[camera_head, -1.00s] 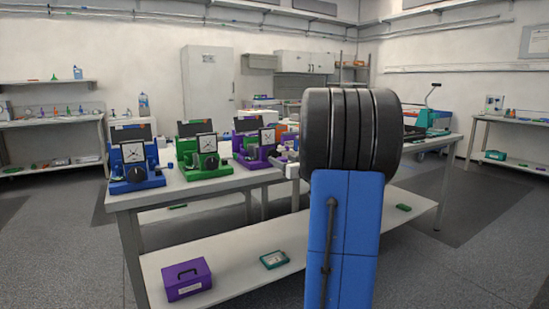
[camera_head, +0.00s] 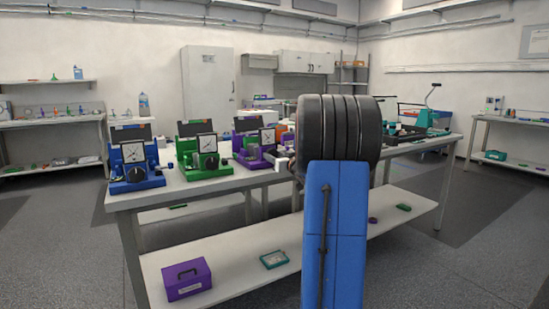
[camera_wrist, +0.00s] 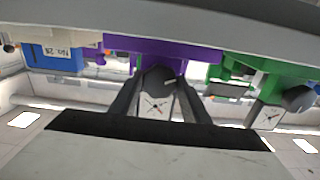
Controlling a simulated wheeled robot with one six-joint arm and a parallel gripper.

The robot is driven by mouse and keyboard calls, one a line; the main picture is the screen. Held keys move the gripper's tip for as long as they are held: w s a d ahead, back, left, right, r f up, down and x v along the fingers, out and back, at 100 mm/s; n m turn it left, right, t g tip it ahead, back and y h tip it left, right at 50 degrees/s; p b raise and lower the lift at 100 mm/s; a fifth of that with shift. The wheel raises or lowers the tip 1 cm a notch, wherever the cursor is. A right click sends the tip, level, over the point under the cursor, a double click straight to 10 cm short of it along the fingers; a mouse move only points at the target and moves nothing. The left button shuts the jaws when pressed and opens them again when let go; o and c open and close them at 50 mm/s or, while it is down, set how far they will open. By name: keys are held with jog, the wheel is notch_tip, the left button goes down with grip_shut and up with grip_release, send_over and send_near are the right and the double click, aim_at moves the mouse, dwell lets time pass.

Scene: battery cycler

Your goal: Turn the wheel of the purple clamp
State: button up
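The purple clamp (camera_head: 247,160) stands on the bench, third in a row, with a dial gauge on its front. In the wrist view, which looks upside down, its purple body (camera_wrist: 165,48) is at the top centre. Its dark round wheel (camera_wrist: 158,78) is just below that, and the white dial (camera_wrist: 155,106) is below the wheel. My gripper (camera_wrist: 159,86) is open, with one dark finger on each side of the wheel and dial. I cannot tell whether the fingers touch the wheel. In the head view my arm partly hides the gripper near the clamp's right side.
A green clamp (camera_head: 203,166) and a blue clamp (camera_head: 135,170) of like shape stand left of the purple one. The green clamp also shows close by in the wrist view (camera_wrist: 232,75). A purple box (camera_head: 187,280) and a teal device (camera_head: 274,259) lie on the lower shelf (camera_head: 230,252).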

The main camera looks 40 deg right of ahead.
jog(key=c, duration=0.3)
jog(key=shift+m, duration=2.1)
jog(key=o, duration=1)
jog(key=v, duration=1.7)
jog(key=shift+s, duration=0.25)
